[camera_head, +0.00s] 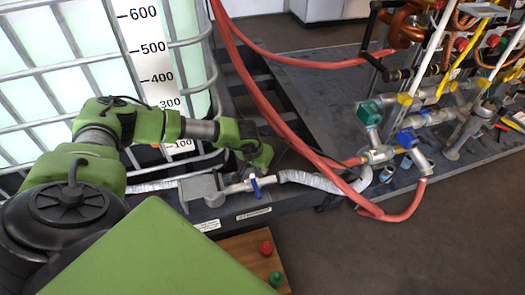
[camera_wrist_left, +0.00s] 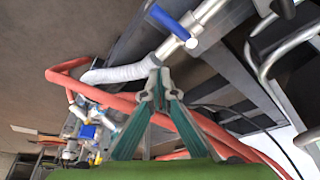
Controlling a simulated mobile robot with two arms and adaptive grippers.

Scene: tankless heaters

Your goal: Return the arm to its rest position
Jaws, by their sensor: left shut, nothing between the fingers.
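My left arm reaches in from the left in the head view, bent at the elbow in front of the caged tank. Its green wrist end (camera_head: 258,155) is above the valve with the blue handle (camera_head: 255,187); the fingers are hard to make out there. In the left wrist view my left gripper (camera_wrist_left: 160,88) has its two teal fingers converging at the tips, shut and empty. Beyond the tips are a white-wrapped hose (camera_wrist_left: 120,73) and the blue valve handle (camera_wrist_left: 163,18). I cannot tell exactly how far the tips are from the pipework. My right gripper is not in view.
The caged tank (camera_head: 85,75) stands close behind the arm. Red hoses (camera_head: 300,140) cross beside the wrist. Heater pipes and valves (camera_head: 420,110) fill the right side. A wooden panel with red and green buttons (camera_head: 240,250) is low in front. Open floor (camera_head: 450,240) lies at the lower right.

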